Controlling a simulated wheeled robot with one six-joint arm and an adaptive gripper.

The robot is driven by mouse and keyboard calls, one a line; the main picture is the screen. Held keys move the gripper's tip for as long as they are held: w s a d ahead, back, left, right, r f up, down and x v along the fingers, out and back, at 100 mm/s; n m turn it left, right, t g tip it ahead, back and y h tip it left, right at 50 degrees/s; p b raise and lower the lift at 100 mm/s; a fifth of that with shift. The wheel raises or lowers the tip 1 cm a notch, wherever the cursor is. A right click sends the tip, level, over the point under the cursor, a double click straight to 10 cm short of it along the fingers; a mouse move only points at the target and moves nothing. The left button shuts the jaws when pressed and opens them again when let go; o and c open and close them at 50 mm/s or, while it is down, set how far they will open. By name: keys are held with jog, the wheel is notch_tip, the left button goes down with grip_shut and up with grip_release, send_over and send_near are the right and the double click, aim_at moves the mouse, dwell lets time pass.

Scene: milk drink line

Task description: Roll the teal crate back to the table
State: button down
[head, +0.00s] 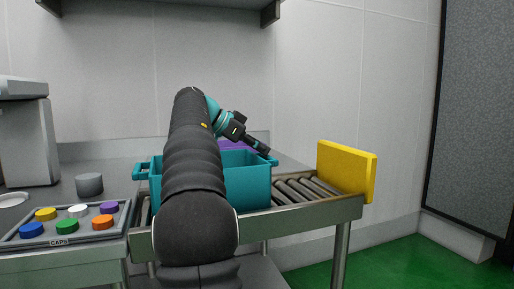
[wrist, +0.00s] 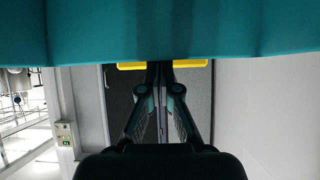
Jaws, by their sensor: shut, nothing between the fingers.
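The teal crate (head: 248,188) sits on the roller conveyor, at the end near the table (head: 100,155). My arm crosses in front of it and hides its middle. Something purple (head: 232,145) shows inside it. My gripper (head: 267,152) is shut and empty, slanting down at the crate's right end, close to the right handle. In the wrist view a crate wall (wrist: 220,30) fills the top, and the shut fingertips (wrist: 160,68) reach its edge. I cannot tell whether they touch it.
Bare rollers (head: 310,190) lead right from the crate to a yellow end stop (head: 345,172). A caps tray (head: 70,225) with several coloured caps and a grey cylinder (head: 89,184) stand at left. A shelf (head: 165,1) hangs above.

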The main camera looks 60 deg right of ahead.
jog(key=shift+w+f, duration=0.2)
jog(key=shift+f, duration=0.45)
jog(key=w+a+r+p, duration=0.1)
jog(key=w+a+r, duration=0.1)
jog(key=w+a, duration=0.6)
jog(key=shift+a, duration=0.4)
